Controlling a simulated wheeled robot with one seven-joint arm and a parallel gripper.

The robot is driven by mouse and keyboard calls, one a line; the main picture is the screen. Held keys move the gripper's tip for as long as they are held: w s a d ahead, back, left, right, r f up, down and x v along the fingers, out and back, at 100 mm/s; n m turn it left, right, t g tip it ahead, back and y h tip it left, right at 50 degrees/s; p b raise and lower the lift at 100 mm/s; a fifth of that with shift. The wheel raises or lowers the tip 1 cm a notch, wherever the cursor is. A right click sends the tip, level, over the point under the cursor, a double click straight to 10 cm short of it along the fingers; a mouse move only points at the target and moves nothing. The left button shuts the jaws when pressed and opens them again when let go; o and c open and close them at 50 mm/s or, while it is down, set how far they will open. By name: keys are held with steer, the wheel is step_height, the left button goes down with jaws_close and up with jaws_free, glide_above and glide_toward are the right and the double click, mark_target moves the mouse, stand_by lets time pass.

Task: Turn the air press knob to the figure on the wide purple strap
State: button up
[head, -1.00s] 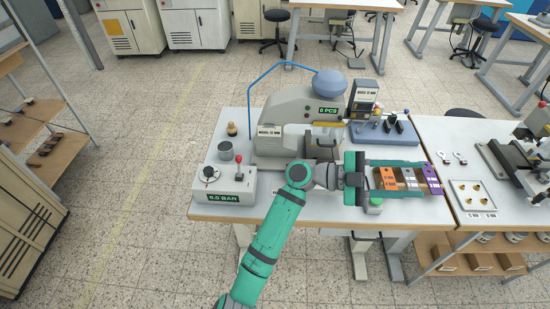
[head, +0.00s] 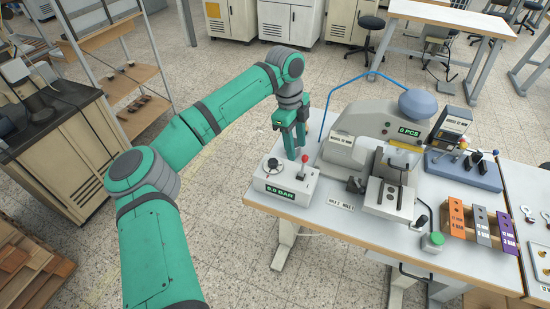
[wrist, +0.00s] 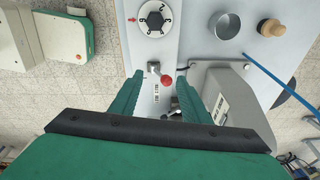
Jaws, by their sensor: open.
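The white air press box has a round knob (head: 272,163) on top and a green display (head: 281,189) reading 5.0 BAR. In the wrist view the knob (wrist: 155,18) is a white dial with dark figures, beside a red arrow. A red-balled lever (head: 304,160) stands right of the knob. My gripper (head: 296,152) points down at the box, open. In the wrist view the red ball (wrist: 166,83) appears between the open fingers; contact cannot be told. The purple strap (head: 507,232) lies rightmost on a wooden rack; its print seems to include "3 BAR", but is small.
An orange strap (head: 456,219) and a grey strap (head: 482,226) lie left of the purple one. The stamping press (head: 360,125) stands right of the box. A metal cup (wrist: 228,25) and a wooden-knobbed item (wrist: 270,27) stand nearby.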

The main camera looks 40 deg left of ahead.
step_height(320, 180, up, 2)
steer(key=n+y, duration=0.2)
glide_above(273, 160)
steer(key=shift+g, duration=0.3)
step_height(273, 160, down, 10)
steer(key=shift+s+f, duration=0.15)
steer(key=c, duration=1.1)
